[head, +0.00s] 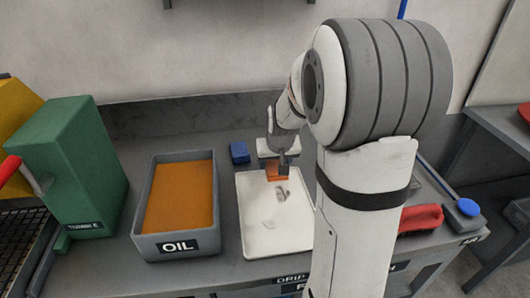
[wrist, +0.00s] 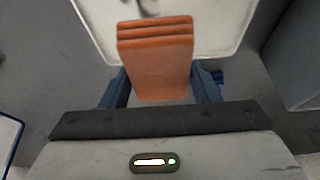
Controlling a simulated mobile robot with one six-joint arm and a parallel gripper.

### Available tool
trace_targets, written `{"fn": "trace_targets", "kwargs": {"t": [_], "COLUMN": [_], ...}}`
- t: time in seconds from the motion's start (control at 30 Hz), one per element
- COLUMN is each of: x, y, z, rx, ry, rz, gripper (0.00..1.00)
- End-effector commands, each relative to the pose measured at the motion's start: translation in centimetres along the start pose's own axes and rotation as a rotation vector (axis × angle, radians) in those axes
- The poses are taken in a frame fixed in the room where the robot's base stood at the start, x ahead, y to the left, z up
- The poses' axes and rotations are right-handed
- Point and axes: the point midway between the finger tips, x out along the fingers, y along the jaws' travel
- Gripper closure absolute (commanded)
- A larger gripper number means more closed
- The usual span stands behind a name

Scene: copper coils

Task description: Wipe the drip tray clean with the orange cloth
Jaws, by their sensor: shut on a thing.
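The white drip tray (head: 265,235) lies on the grey bench in the middle of the head view, with dark smudges (head: 283,192) on its upper right part. My gripper (head: 281,165) is at the tray's far end, pointing down. It is shut on the folded orange cloth (wrist: 155,60), which fills the space between the fingers in the wrist view. The cloth also shows over the tray's far part in the head view (head: 275,173). The tray's rim shows in the wrist view (wrist: 95,30), with a dark mark beyond the cloth. I cannot tell whether the cloth touches the tray.
A grey bin marked OIL (head: 178,247), filled with orange-brown liquid, stands left of the tray. A green box-shaped machine (head: 75,165) stands farther left. A small blue block (head: 239,152) sits behind the tray. A red object (head: 420,218) lies right of my arm.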

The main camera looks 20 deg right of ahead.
Motion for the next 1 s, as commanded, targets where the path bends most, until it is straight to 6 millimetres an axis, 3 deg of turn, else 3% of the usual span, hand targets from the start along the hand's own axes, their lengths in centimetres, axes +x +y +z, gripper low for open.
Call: {"fn": "trace_targets", "kwargs": {"t": [0.27, 0.87, 1.0], "x": [-1.9, -1.9, -1.6], "y": [0.0, -0.1, -1.2], "z": [-0.8, -0.8, -0.5], "rx": [0.0, -0.001, 0.009], "ry": [0.001, 0.001, 0.002], "rz": [0.0, 0.0, 0.004], "gripper": [0.66, 0.66, 0.66]}}
